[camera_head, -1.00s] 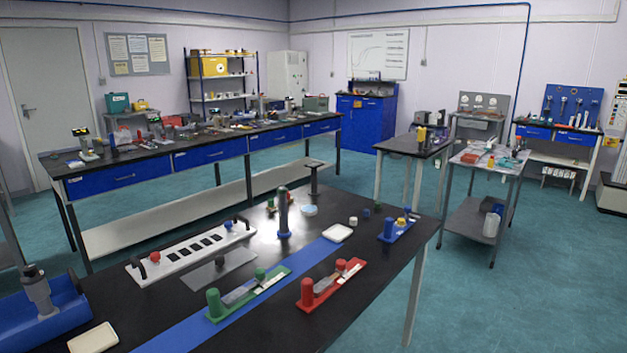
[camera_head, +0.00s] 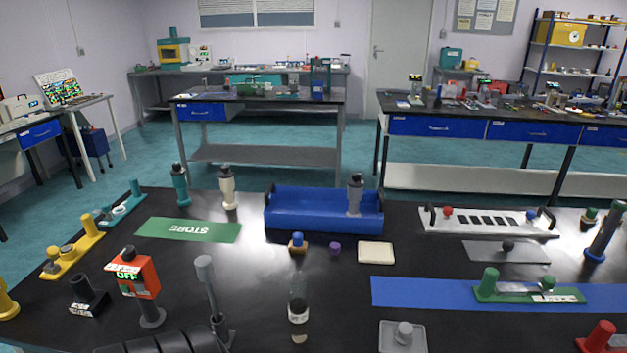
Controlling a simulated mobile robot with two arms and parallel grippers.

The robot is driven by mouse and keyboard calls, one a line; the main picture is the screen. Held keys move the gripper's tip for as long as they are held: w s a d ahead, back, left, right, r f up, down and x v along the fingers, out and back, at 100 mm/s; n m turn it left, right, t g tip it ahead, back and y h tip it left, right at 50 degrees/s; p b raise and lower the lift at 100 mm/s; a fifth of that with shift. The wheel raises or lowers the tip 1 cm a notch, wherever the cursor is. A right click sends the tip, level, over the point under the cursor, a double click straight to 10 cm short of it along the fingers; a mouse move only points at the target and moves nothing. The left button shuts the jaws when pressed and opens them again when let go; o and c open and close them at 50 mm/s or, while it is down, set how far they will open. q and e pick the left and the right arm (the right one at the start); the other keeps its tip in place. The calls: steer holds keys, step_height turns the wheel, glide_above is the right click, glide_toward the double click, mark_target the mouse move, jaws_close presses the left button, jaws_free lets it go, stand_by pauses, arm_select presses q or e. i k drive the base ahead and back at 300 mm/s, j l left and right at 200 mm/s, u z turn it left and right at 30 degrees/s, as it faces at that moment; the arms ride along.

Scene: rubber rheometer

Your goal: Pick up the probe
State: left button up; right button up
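No single object is clearly marked as the probe, and I cannot tell which it is. A grey cylinder with a dark top (camera_head: 355,195) stands upright in the blue tray (camera_head: 290,212) in the middle of the black bench. A teal cylinder (camera_head: 180,186) and a cream cylinder (camera_head: 228,188), both with dark tops, stand upright left of the tray. A grey rod (camera_head: 210,285) stands in a dark base at the near side, beside a clear bottle with dark contents (camera_head: 298,312). Neither of my grippers is in view.
A green mat marked STORE (camera_head: 188,230) lies left of the tray. An orange device with a display (camera_head: 135,275) stands front left. A white slotted rack (camera_head: 490,222) and a blue strip (camera_head: 420,292) with a green holder (camera_head: 500,286) are on the right. A black ribbed object (camera_head: 170,342) is at the bottom edge.

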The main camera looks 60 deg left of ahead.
mark_target(202, 264)
steer(key=u, duration=2.4)
